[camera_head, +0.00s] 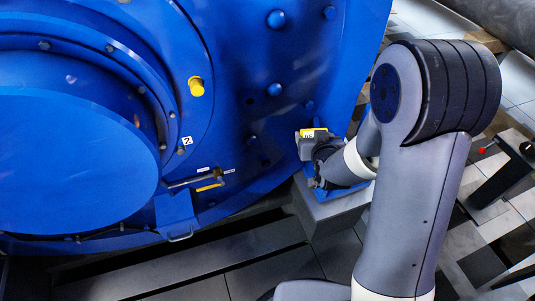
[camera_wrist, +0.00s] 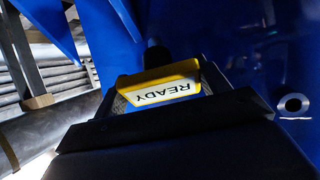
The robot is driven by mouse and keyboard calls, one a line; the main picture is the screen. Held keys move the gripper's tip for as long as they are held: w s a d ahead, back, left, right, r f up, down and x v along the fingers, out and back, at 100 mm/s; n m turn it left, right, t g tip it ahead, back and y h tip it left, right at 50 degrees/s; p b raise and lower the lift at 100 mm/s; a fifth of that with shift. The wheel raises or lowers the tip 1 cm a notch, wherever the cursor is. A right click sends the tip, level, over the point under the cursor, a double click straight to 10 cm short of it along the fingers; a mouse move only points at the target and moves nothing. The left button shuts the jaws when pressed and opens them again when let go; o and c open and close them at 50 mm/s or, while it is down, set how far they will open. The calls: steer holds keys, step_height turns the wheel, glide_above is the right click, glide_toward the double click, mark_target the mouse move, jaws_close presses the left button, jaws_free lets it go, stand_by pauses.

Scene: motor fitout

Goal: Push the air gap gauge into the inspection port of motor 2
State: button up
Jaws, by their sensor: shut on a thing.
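My gripper (camera_head: 318,152) is shut on a yellow-edged block, apparently the air gap gauge (camera_head: 313,132), close to the right side of the blue motor (camera_head: 240,40). In the wrist view the gauge (camera_wrist: 160,86) sits between the fingers, its white face reading "READY" upside down. The gauge's far end is hidden, so I cannot tell whether it touches the motor or enters a port. A round hole with a bright rim (camera_wrist: 293,104) shows in the blue surface at right in the wrist view. A tag "2" (camera_head: 187,140) is on the motor.
A yellow plug (camera_head: 196,87) and a rod with a yellow strip (camera_head: 205,182) stand out from the motor. A grey plinth (camera_head: 330,208) is below my gripper. A dark stand with a red knob (camera_head: 500,170) is at right. A large grey pipe (camera_head: 500,18) lies behind.

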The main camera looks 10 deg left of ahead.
steer(key=s+a+r+n+t+y+b, duration=0.3)
steer(key=s+a+r+t+y+b, duration=0.3)
steer(key=b, duration=1.2)
steer(key=shift+s+a+r+t+y, duration=0.4)
steer(key=shift+s+a+r+y, duration=0.95)
steer(key=shift+s+a, duration=1.2)
steer(key=shift+w+f+b, duration=0.1)
steer(key=shift+f+b, duration=0.1)
steer(key=shift+b, duration=0.6)
steer(key=shift+w+a+r+b, duration=0.1)
steer(key=shift+w+a+b, duration=0.1)
steer(key=shift+w+a, duration=0.5)
steer(key=shift+w+a+b, duration=0.25)
steer(key=shift+w+a, duration=0.1)
steer(key=shift+w, duration=0.6)
steer(key=shift+w+a+r+b, duration=0.1)
steer(key=shift+w+a+b, duration=0.1)
steer(key=shift+w+a, duration=0.5)
steer(key=shift+w+d, duration=0.15)
steer(key=shift+d, duration=0.05)
steer(key=shift+b, duration=1.2)
steer(key=shift+w+a+b, duration=0.3)
steer(key=shift+w+a, duration=0.2)
steer(key=shift+w, duration=0.3)
steer(key=shift+w+a+b, duration=0.25)
steer(key=shift+w+a, duration=0.25)
steer(key=shift+w, duration=0.3)
steer(key=o, duration=1.1)
steer(key=shift+f+h, duration=0.1)
steer(key=shift+h, duration=0.15)
